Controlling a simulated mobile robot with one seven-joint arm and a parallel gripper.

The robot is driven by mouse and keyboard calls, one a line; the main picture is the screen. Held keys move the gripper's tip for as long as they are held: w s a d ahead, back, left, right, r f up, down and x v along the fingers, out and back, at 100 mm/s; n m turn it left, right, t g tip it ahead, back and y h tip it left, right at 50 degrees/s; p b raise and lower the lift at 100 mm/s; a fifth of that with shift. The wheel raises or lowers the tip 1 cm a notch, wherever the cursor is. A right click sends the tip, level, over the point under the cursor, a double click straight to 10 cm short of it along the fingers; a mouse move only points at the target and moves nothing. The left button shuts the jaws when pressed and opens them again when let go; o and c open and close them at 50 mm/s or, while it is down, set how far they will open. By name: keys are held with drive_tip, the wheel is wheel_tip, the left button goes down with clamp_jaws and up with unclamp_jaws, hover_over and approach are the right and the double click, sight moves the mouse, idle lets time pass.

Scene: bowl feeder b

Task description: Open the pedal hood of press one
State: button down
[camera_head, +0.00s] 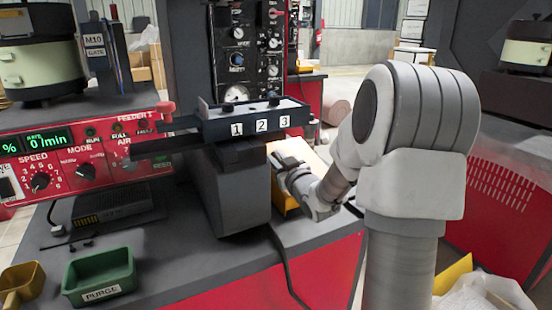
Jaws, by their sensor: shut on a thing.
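A yellow piece (284,201), which looks like the pedal hood, stands just right of the grey press column, on the grey bench top. My gripper (284,163) reaches it from the right and is shut on it. The fingers and wrist cover much of the yellow piece, and the column hides its left side. Whether the hood is raised or down cannot be told from this view. The dark press block (253,121) with labels 1, 2 and 3 sits above, on top of the column.
A red feeder panel (70,160) with knobs and a green display stands at left. A green PURGE bin (100,278) and a yellow scoop (22,285) lie at front left. A dark cable (287,262) runs over the bench edge. My arm fills the right.

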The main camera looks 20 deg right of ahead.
drive_tip(key=shift+d, duration=0.25)
